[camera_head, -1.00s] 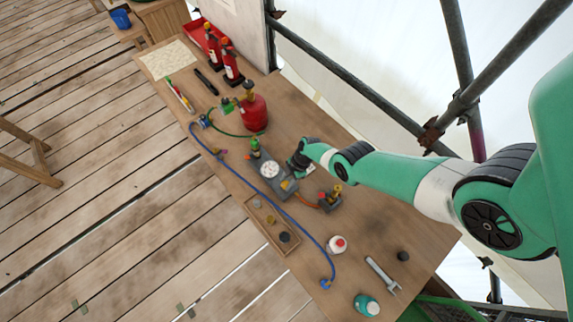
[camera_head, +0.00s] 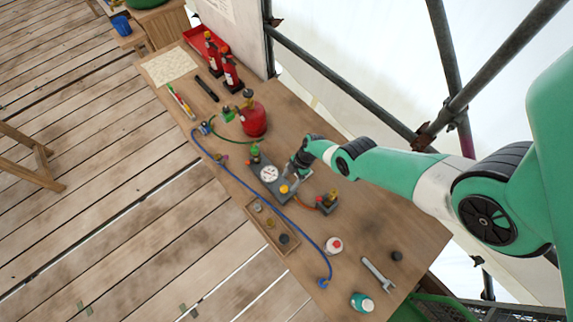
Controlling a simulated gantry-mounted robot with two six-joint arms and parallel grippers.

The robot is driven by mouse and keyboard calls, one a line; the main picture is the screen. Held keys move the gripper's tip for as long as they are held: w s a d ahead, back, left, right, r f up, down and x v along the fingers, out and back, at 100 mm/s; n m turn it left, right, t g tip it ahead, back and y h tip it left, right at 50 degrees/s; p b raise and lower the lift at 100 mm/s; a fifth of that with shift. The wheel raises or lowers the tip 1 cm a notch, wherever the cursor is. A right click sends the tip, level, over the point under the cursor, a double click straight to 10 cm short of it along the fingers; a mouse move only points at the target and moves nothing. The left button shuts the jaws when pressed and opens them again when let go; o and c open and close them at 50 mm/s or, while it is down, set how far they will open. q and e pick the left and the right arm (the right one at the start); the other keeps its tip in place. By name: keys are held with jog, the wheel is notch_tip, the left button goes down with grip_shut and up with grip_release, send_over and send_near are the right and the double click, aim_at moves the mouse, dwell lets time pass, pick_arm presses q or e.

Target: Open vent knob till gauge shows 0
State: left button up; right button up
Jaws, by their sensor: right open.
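The gauge (camera_head: 269,173) has a round white face on a dark grey block (camera_head: 263,187) near the middle of the bench. Its reading is too small to make out. A yellow knob (camera_head: 284,189) sits on the block's near end, and a green knob (camera_head: 254,150) stands at its far end. Which of these is the vent knob I cannot tell. My right gripper (camera_head: 291,180) is open, tilted down over the right side of the block, close to the yellow knob. Whether it touches the knob is unclear. My left gripper is not in view.
A red gas cylinder (camera_head: 252,118) stands behind the block. A blue hose (camera_head: 230,172) runs along the bench's left side past a wooden tray (camera_head: 263,222). A small valve block (camera_head: 327,204), a white bottle (camera_head: 333,245), a wrench (camera_head: 378,274) and a teal jar (camera_head: 361,302) lie nearer. Scaffold poles (camera_head: 345,85) edge the right.

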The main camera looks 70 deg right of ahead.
pick_arm(q)
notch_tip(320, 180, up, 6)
jog(key=p, duration=0.4)
pick_arm(e)
jog(key=v, duration=0.6)
jog(key=shift+r, duration=0.2)
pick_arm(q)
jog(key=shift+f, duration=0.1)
